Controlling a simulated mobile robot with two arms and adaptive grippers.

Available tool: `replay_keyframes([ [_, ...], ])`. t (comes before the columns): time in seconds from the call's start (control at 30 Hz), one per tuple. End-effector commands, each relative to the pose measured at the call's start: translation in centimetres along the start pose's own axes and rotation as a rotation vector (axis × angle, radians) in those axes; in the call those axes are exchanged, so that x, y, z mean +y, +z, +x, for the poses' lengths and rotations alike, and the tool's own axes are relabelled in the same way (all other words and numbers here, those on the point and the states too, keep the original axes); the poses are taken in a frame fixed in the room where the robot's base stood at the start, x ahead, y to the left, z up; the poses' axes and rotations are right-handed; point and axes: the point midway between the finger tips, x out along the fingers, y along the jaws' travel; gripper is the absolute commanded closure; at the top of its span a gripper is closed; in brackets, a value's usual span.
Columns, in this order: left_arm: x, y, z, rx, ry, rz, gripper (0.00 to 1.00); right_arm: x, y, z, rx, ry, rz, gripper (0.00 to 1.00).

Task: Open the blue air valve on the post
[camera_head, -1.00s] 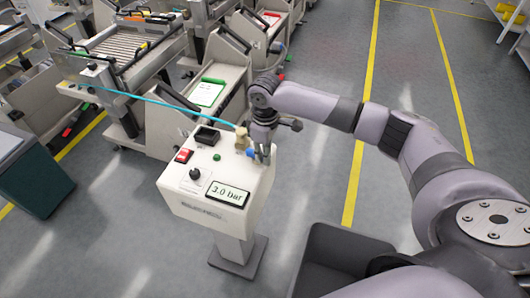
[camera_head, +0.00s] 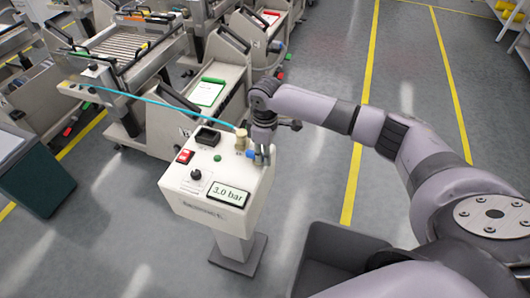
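The post carries a white control box (camera_head: 210,208) with a sloped top panel. The blue air valve (camera_head: 251,154) is a small blue part at the panel's right edge, beside a brass-coloured fitting (camera_head: 241,139). My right gripper (camera_head: 262,158) points down at that edge, right beside the blue valve. Its fingers are small and partly hidden, so I cannot tell whether they are open or grip the valve. The display (camera_head: 228,194) reads 3.0 bar. My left gripper is not in view.
The panel also has a red switch (camera_head: 185,156), a black knob (camera_head: 196,174) and a green button (camera_head: 217,158). A light-blue hose (camera_head: 165,103) runs left from the fitting. Feeder trolleys (camera_head: 165,135) stand behind.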

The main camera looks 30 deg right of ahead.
Motion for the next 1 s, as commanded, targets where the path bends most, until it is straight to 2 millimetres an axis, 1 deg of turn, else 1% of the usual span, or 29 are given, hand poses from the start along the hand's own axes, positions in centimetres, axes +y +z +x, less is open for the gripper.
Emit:
replay_keyframes([
  [0.03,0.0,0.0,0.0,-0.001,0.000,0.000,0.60,0.0,0.0,0.0,0.000,0.001,0.000,0.77],
  [0.23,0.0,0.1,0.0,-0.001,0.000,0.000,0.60,0.0,0.0,0.0,0.000,0.000,0.001,0.64],
  [0.5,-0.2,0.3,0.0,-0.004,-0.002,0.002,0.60,0.0,0.0,0.0,0.000,0.000,0.002,0.63],
  [0.6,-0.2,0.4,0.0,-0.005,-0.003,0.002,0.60,0.0,-0.1,-0.5,0.002,0.001,0.002,0.63],
  [0.67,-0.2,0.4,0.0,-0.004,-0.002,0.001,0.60,0.1,-0.1,-1.1,0.003,0.002,0.001,0.63],
  [0.77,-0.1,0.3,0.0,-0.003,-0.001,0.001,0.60,0.1,-0.1,-2.8,0.004,0.003,0.000,0.63],
  [1.0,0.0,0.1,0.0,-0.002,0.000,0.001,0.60,0.1,-0.1,-8.0,0.004,0.003,0.001,0.63],
])
